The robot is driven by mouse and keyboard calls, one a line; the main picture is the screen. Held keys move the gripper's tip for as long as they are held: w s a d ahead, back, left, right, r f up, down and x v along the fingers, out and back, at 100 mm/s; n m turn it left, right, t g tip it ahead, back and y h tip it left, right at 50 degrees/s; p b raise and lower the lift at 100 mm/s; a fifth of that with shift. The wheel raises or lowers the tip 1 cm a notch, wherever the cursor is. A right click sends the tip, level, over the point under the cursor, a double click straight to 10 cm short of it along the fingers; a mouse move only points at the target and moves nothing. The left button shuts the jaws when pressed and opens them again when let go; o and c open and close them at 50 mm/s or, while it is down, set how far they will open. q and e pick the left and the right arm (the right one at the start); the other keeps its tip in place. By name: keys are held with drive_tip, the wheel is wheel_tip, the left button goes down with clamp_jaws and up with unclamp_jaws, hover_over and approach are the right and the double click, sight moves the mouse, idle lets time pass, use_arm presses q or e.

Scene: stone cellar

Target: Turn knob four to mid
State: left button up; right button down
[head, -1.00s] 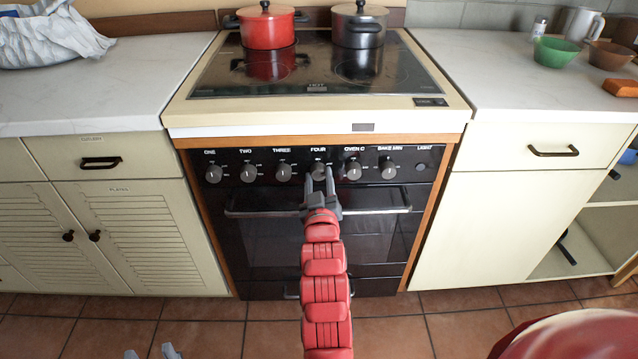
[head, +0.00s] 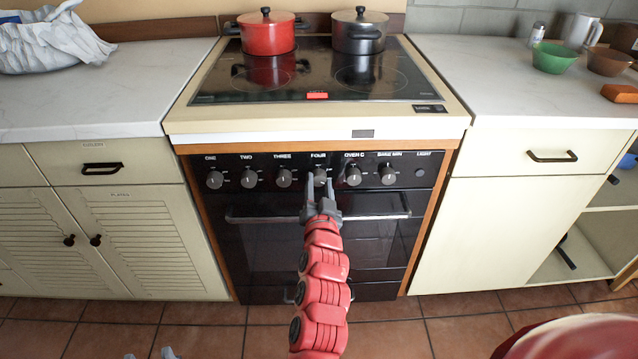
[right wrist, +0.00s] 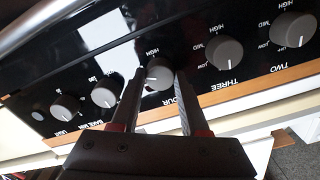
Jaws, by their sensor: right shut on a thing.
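Knob four (head: 319,174) is a grey round knob under the FOUR label on the black stove panel. My right gripper (head: 319,182) reaches it from below, with one finger on each side, shut on it. In the right wrist view, knob four (right wrist: 159,73) shows upside down between the fingertips (right wrist: 160,82). Its white mark points left and slightly down there, off the off position; the nearest finger hides the mid and low labels, so the exact setting is unclear. My left gripper (head: 150,355) shows only two separated grey tips at the bottom edge.
Neighbouring knobs three (head: 284,178) and oven (head: 353,177) stand close on either side. An oven handle (head: 260,217) runs below the panel. A red pot (head: 266,35) and a dark pot (head: 358,35) stand on the hob. A red HOT light (head: 317,96) glows.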

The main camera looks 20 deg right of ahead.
drive_tip(key=shift+m, duration=0.4)
drive_tip(key=shift+c, duration=2)
unclamp_jaws()
drive_tip(key=p+v, duration=1.1)
drive_tip(key=v, duration=0.6)
drive_tip(key=shift+s, duration=0.2)
